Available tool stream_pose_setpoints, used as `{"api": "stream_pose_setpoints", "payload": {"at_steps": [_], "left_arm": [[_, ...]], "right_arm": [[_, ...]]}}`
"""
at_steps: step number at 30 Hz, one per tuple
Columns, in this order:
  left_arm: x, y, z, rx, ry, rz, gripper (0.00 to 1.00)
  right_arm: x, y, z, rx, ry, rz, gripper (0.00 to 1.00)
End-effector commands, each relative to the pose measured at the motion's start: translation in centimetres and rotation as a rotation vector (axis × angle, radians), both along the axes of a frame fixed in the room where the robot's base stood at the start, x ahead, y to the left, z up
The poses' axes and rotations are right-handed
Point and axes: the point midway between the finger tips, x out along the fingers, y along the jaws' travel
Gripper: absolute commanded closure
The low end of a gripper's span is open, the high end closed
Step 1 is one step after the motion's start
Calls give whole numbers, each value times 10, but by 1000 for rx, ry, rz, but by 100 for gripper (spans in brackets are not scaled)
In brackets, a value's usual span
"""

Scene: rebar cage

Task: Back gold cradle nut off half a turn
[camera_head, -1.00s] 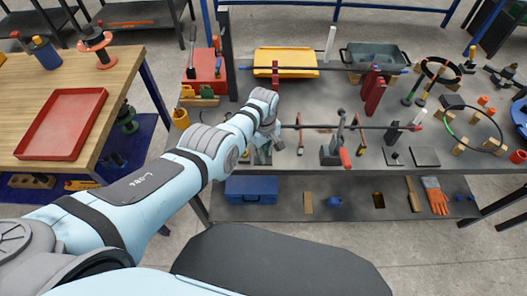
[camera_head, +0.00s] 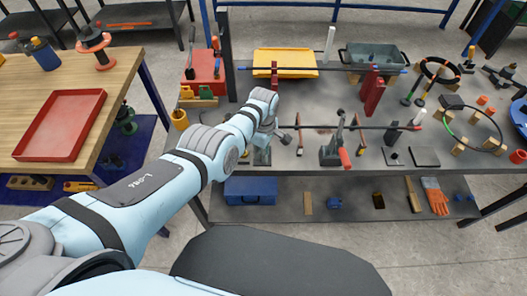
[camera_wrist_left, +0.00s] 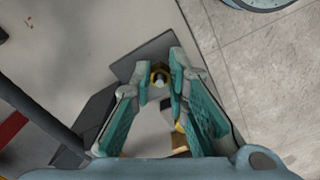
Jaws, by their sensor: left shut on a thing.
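The gold cradle nut (camera_wrist_left: 160,77) shows in the left wrist view as a small gold ring with a dark middle. It sits between the tips of my left gripper (camera_wrist_left: 159,72), whose teal-padded fingers are closed on it from both sides. A dark grey plate (camera_wrist_left: 148,58) lies behind the nut. In the head view my left gripper (camera_head: 263,152) is at the left front part of the grey bench, mostly hidden by its own wrist, and the nut cannot be made out there. My right gripper is not in view.
A dark rod (camera_head: 325,127) on stands runs along the bench right of my wrist, with a red-handled clamp (camera_head: 345,157) beside it. A yellow tray (camera_head: 285,62) lies behind. A blue box (camera_head: 250,189) is on the shelf below.

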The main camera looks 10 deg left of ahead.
Motion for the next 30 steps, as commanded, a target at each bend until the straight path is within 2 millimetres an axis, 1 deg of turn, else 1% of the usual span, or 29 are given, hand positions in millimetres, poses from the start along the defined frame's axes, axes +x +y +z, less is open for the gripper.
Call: {"api": "stream_pose_setpoints", "payload": {"at_steps": [4,5,6,16,20,24,27,30], "left_arm": [[0,0,0,-1,0,-1,100],[0,0,0,-1,0,-1,84],[0,0,0,-1,0,-1,77],[0,0,1,0,-1,-2,77],[2,-1,9,-1,-3,-3,77],[1,-1,31,-2,-6,-1,77],[1,0,63,-2,-6,-1,77],[1,0,91,0,-5,-2,77]], "right_arm": [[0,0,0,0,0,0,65],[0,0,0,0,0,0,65],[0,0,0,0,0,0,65],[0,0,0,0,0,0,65],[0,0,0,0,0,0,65],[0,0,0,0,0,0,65],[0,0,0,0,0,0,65],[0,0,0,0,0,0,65]]}}
